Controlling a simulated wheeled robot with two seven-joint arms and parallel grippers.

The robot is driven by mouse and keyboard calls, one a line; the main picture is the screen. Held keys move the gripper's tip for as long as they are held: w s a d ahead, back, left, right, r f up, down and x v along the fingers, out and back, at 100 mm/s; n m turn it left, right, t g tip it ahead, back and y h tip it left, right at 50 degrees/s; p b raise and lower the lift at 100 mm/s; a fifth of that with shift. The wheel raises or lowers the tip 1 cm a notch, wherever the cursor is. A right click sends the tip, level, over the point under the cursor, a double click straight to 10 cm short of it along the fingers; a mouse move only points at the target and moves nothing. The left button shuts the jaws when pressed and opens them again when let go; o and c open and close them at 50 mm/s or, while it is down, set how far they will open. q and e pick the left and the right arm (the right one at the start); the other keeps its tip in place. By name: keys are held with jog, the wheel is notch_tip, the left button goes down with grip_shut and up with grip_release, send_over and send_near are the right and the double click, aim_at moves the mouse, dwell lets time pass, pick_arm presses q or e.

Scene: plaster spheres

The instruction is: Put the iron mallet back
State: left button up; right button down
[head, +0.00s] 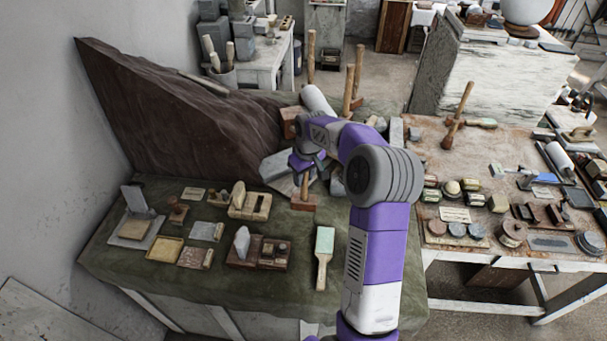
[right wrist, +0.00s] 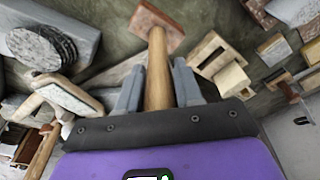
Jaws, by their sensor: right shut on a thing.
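The iron mallet (head: 303,202) has a wooden handle and a rusty reddish-brown head, which points down over the green-clothed table. My right gripper (head: 306,168) is shut on its handle, with the head below the fingers. In the right wrist view the handle (right wrist: 157,72) runs between the two grey fingers of my right gripper (right wrist: 157,85), and the head lies beyond them. I cannot tell whether the head touches the cloth. My left gripper is not in view.
Other upright mallet handles (head: 349,90) stand behind my right arm. A dark brown rock-like slab (head: 170,110) rises at the back left. A wooden block (head: 250,206) and a green-bladed tool (head: 324,246) lie nearby. Bare cloth (head: 290,228) shows in front of the mallet.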

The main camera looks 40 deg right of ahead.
aim_at(304, 187)
jog(key=shift+f, duration=2.5)
jog(key=c, duration=0.8)
grip_release()
jog(key=shift+f, duration=0.1)
jog(key=shift+o, duration=0.2)
jog(key=shift+r, duration=0.25)
notch_tip(304, 187, up, 12)
jog(key=s, duration=0.2)
jog(key=shift+f, duration=0.15)
jog(key=shift+a, duration=0.1)
